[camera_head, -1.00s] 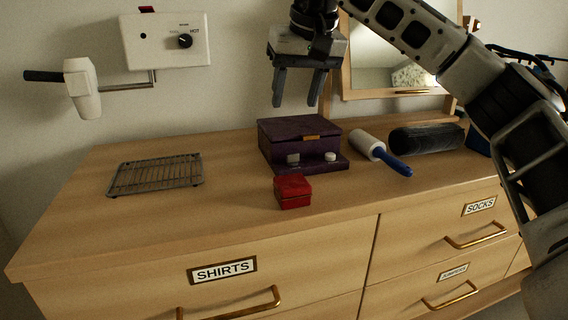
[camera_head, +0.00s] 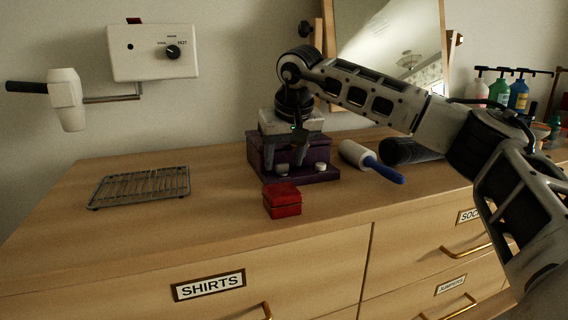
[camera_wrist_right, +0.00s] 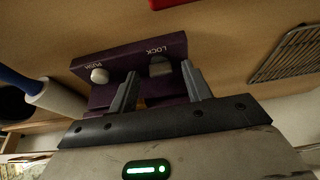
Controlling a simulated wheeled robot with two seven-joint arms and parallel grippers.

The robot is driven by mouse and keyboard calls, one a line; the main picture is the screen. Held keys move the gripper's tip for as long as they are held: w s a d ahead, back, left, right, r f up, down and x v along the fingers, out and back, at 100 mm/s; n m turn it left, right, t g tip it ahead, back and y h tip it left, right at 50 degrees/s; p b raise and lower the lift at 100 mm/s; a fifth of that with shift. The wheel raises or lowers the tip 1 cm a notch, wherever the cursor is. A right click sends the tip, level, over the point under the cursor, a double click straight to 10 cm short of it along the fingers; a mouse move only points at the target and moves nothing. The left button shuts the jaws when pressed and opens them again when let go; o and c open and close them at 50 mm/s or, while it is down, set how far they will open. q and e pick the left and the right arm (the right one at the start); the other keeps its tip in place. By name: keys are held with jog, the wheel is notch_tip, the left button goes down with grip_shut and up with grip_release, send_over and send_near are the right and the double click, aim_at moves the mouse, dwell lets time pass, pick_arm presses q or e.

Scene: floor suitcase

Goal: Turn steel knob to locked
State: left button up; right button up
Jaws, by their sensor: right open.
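A purple box (camera_head: 318,150) stands on the dresser with a low ledge at its front. The ledge carries a steel knob (camera_head: 281,170), marked LOCK in the wrist view (camera_wrist_right: 160,66), and a round white button (camera_head: 321,168), marked PUSH. My right gripper (camera_head: 284,162) points down over the box's front and hides part of its lid. In the wrist view the open fingers (camera_wrist_right: 159,76) are on either side of the steel knob in the picture, with visible gaps; I cannot tell their height above it. My left gripper is not in view.
A red box (camera_head: 282,201) sits just in front of the purple box. A lint roller (camera_head: 370,162) and a dark cylinder (camera_head: 410,151) lie to the right. A wire rack (camera_head: 140,187) lies left. A hair dryer (camera_head: 66,98) hangs by a white wall unit (camera_head: 150,52).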

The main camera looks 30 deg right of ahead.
jog(key=shift+w+f, duration=0.15)
jog(key=shift+f, duration=0.25)
jog(key=c, duration=1)
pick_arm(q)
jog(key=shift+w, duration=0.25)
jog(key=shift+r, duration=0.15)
